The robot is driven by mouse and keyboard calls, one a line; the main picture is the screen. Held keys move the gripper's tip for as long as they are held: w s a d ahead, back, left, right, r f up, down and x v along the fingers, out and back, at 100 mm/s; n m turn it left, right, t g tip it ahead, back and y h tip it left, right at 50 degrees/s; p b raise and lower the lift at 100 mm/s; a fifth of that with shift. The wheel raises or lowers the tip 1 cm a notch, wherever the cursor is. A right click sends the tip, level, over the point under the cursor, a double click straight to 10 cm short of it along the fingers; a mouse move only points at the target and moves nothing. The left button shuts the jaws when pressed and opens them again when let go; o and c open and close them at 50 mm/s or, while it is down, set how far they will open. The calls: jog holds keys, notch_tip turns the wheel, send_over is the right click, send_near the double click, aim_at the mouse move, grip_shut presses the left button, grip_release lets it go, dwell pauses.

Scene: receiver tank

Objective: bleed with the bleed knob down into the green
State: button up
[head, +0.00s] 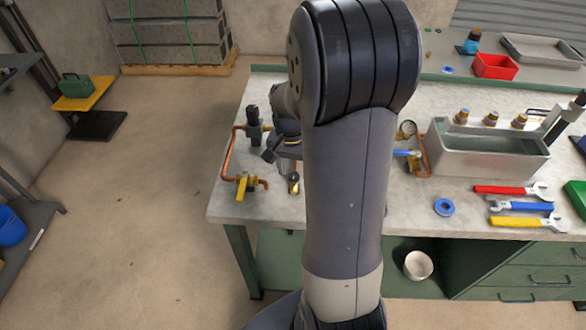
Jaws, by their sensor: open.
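My gripper (273,148) is partly in view left of my arm, low over the left part of the workbench, next to copper pipework (231,150). Its jaws are open, and I see nothing held between them. A yellow-handled valve (243,187) sits on the pipe at the front left. A small brass fitting with a dark round top (293,182) stands beside it; I cannot tell whether this is the bleed knob. My arm hides the tank area between pipework and gauge.
A black upright fitting (253,116) stands close behind my gripper. A grey metal trough (485,150) with brass fittings is at right. Red, blue and yellow wrenches (515,205) and a blue tape ring (444,207) lie in front.

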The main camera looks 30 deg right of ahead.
jog(key=shift+f, duration=0.6)
jog(key=c, duration=1)
jog(key=shift+n, duration=0.3)
jog(key=n, duration=0.5)
jog(key=shift+n, duration=0.3)
jog(key=n, duration=0.5)
jog(key=shift+n, duration=0.4)
